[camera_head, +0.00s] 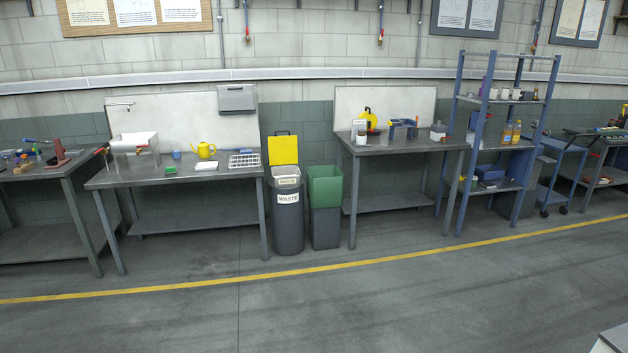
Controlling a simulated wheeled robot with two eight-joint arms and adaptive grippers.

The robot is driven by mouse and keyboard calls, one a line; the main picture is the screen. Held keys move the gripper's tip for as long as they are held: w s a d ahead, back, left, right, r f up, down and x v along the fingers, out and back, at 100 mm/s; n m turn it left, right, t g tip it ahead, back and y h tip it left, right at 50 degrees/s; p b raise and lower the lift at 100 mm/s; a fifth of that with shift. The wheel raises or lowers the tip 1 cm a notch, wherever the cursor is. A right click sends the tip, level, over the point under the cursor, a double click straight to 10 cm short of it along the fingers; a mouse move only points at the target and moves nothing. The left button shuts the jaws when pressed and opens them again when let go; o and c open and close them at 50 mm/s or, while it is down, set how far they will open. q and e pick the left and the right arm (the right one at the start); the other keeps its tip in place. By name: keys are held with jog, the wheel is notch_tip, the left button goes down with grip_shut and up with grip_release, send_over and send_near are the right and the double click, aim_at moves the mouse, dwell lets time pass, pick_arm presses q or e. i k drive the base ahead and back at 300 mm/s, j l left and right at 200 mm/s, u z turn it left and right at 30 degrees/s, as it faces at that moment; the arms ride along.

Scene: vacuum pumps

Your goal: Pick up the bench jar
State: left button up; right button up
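A small jar-like container (438,131) with a dark top and a pale body stands upright near the right end of the right-hand workbench (395,147). It is small in the picture, so I cannot be sure that it is the bench jar. It stands just right of a blue tool (403,128), apart from my body and across the floor. Neither of my grippers shows in the head view.
Open grey floor (330,305) with a yellow line lies before the benches. A waste bin (288,215) and a green bin (325,187) stand left of that bench. A blue shelf rack (468,190) with bottles adjoins its right end. Another bench (130,181) stands left.

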aim_at(383, 136)
jog(key=i+l+z, duration=0.2)
jog(key=i, duration=0.35)
jog(key=i+j+z, duration=0.2)
jog(key=i, duration=0.3)
jog(key=i+z, duration=0.2)
jog(key=i, duration=0.35)
jog(key=i+j+z, duration=0.25)
jog(key=i, duration=0.3)
